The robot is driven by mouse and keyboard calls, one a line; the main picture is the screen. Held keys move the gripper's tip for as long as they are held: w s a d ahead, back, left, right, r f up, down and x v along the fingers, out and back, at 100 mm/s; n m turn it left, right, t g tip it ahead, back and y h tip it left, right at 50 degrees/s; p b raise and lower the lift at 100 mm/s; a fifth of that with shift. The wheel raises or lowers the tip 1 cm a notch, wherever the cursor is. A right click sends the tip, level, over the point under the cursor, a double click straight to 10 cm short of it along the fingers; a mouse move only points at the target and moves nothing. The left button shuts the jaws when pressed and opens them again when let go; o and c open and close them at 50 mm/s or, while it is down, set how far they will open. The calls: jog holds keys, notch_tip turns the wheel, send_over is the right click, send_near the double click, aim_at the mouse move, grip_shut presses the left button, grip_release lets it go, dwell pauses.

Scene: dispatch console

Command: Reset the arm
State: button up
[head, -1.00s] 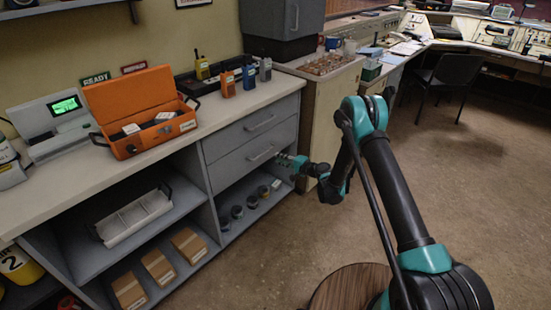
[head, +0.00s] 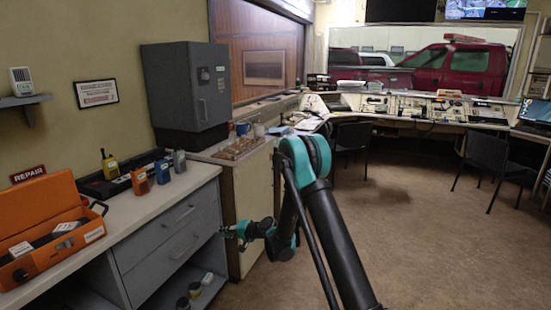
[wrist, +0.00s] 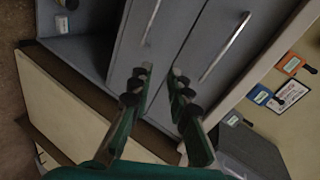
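My gripper (head: 227,232) is in front of the right end of the grey drawer cabinet (head: 120,248), low near the drawers, at the end of my black and teal arm. It also shows in the wrist view (wrist: 158,84), with its two dark-tipped green fingers apart and nothing between them. In the wrist view the grey drawer fronts and their two metal handles (wrist: 222,47) lie beyond the fingers, tilted. Both drawers look shut. I cannot tell the exact gap between fingertips and cabinet.
An orange case (head: 40,222) stands open on the counter, with several handheld radios (head: 140,181) by a black charger. A grey cabinet (head: 187,88) stands behind them. A beige cabinet (head: 247,195) is close beside my arm. Chairs (head: 490,160) stand further right; the floor between is clear.

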jog(key=s+d+r+n+h, duration=0.1)
jog(key=s+d+r+h, duration=0.1)
jog(key=s+d+r, duration=0.35)
jog(key=s+d+r+h, duration=0.1)
jog(key=s+d+r, duration=0.1)
jog(key=d, duration=0.6)
jog(key=s+d+r+n+h, duration=0.1)
jog(key=s+d+r+h, duration=0.2)
jog(key=d, duration=0.4)
jog(key=s+d+f+h, duration=0.1)
jog(key=s+d+h, duration=0.2)
jog(key=s+d, duration=0.7)
jog(key=s+d+f+g+h, duration=0.1)
jog(key=s+d+h, duration=0.2)
jog(key=s+d, duration=0.8)
jog(key=s, duration=0.5)
jog(key=shift+d+n+g, duration=0.15)
jog(key=shift+n+g, duration=0.15)
